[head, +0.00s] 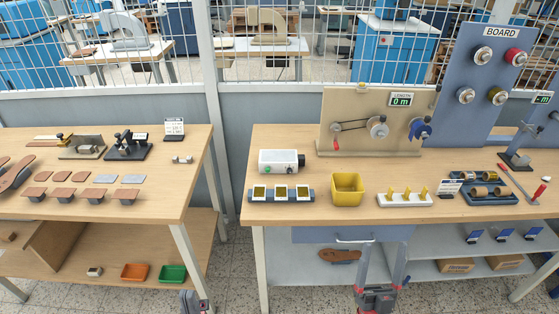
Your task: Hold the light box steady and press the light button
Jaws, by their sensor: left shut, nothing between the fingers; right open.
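The light box is probably the white box (278,160) with a black cylindrical end on its right side. It stands on the right workbench (290,222), towards its left end. Small marks show low on its front, including a green spot; I cannot tell for sure which is the light button. My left gripper (192,300) is at the bottom edge, left of the right bench, shut and empty, only partly in view. My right gripper (384,252) is open and empty, in front of the bench below its top. Both grippers are well apart from the box.
A strip with three framed squares (281,195) lies right in front of the box. A yellow bin (347,189) stands to its right, then a white rack with yellow pegs (405,199). A beige winding panel (370,120) stands behind. A gap separates the left bench (150,210).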

